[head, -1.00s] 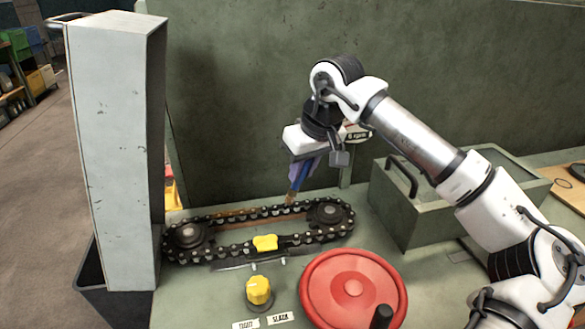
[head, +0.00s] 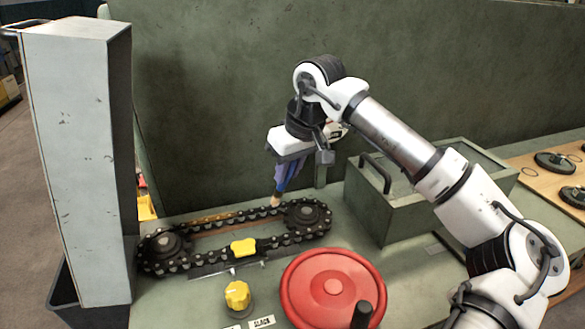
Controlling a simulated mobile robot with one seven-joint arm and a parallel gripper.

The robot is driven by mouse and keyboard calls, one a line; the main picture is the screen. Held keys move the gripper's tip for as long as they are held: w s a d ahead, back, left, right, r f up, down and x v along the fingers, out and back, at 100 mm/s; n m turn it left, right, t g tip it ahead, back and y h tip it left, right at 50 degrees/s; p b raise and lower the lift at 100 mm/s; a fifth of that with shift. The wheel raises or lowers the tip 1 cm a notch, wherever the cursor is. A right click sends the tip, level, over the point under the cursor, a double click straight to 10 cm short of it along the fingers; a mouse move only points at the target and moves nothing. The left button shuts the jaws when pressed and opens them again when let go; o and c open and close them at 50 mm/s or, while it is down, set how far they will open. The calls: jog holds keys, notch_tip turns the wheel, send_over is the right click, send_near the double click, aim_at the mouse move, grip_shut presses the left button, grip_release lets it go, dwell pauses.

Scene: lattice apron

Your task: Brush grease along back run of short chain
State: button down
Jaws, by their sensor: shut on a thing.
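The short chain (head: 195,262) loops around two dark sprockets, a left one (head: 164,244) and a right one (head: 304,212), on the green bench. Its back run has an amber-brown stretch (head: 212,218) left of centre, which looks like grease. My gripper (head: 287,160) is shut on a blue-handled brush (head: 281,180), which points down. The brush's pale bristle tip (head: 276,201) is at the right part of the back run, close to the right sprocket. I cannot tell whether the bristles touch the links.
A yellow knob (head: 243,247) sits at the front run. A yellow dial (head: 237,296) and a red handwheel (head: 332,288) stand in front. A tall grey box (head: 75,165) rises at left, a green lidded bin (head: 400,205) at right. A green panel (head: 220,110) stands behind.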

jog(key=s+a+b, duration=0.1)
jog(key=s+a, duration=0.1)
jog(key=a, duration=0.7)
jog(key=s+a, duration=0.3)
jog(key=a, duration=0.7)
jog(key=shift+s+a+b, duration=0.15)
jog(key=shift+s+b, duration=0.15)
jog(key=shift+b, duration=0.05)
dwell(1.0)
jog(key=shift+f, duration=0.1)
notch_tip(320, 180, up, 6)
jog(key=p, duration=0.4)
jog(key=shift+p, duration=0.3)
notch_tip(320, 180, up, 3)
jog(key=shift+p, duration=1.25)
jog(key=shift+f, duration=0.1)
